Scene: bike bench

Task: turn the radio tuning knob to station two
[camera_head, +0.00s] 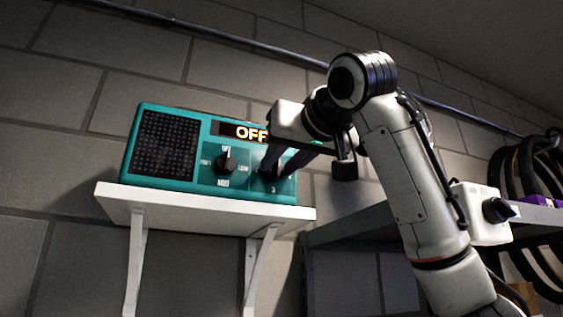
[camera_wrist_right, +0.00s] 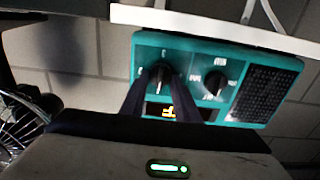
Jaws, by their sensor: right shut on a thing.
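The teal radio (camera_head: 190,155) stands on a white wall shelf, with a dark speaker grille on its left and a lit display (camera_head: 243,131) reading "OFF". A black mode knob (camera_head: 226,162) sits in the middle of its front. The tuning knob (camera_head: 272,171) is at the right end, partly hidden by my right gripper (camera_head: 273,165). In the right wrist view the radio appears upside down, and the fingers of my right gripper (camera_wrist_right: 163,88) are shut on the tuning knob (camera_wrist_right: 161,75). The knob's exact pointer setting is hard to read. My left gripper is not in view.
The white shelf (camera_head: 205,205) rests on brackets against a grey block wall. To the right, a grey shelf (camera_head: 345,222) holds a white box with a black knob (camera_head: 482,212). Black tyres (camera_head: 530,180) hang at the far right. A wire wheel shows in the right wrist view (camera_wrist_right: 20,125).

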